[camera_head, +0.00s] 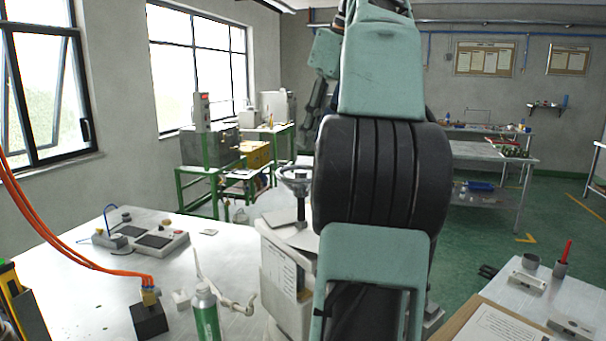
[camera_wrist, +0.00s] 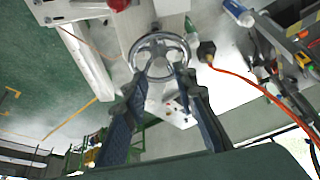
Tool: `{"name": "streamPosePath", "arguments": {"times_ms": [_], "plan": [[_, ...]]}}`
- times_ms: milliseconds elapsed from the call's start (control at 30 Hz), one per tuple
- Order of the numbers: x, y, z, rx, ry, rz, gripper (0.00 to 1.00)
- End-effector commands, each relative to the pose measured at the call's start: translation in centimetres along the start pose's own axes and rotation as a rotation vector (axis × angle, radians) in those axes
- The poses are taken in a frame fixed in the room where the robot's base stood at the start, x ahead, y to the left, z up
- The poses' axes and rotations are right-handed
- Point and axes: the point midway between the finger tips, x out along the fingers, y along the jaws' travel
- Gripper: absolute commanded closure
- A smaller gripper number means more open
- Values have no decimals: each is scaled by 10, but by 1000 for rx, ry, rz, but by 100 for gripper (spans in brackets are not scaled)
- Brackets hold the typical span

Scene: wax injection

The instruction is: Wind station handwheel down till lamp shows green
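The grey metal handwheel (camera_head: 295,174) sits on a vertical shaft above the pale station (camera_head: 285,265), left of my arm in the head view. Its right side is hidden by my arm. In the wrist view the whole round handwheel (camera_wrist: 136,52) shows ahead of my gripper (camera_wrist: 161,70). My two dark fingers are spread apart, and their tips overlap the wheel's near rim in the picture. I cannot tell whether they touch it. Nothing is seen clamped between them. My gripper is hidden in the head view. I cannot make out the station's lamp or its colour.
On the metal table (camera_head: 85,285) left of the station are a green bottle (camera_head: 206,315), a black block (camera_head: 149,318) with orange hoses, and a grey control box (camera_head: 150,240). At the right stands another table (camera_head: 540,300) with small items. Green floor lies behind it.

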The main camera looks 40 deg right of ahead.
Motion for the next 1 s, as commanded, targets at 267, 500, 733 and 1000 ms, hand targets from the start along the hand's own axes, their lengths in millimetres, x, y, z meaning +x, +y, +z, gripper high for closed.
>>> {"name": "streamPosePath", "arguments": {"times_ms": [267,500,733,1000], "plan": [[58,-1,2,0,-1,-2,74],[79,-1,0,0,1,1,74],[81,0,0,0,1,1,74],[81,0,0,1,1,1,94]]}}
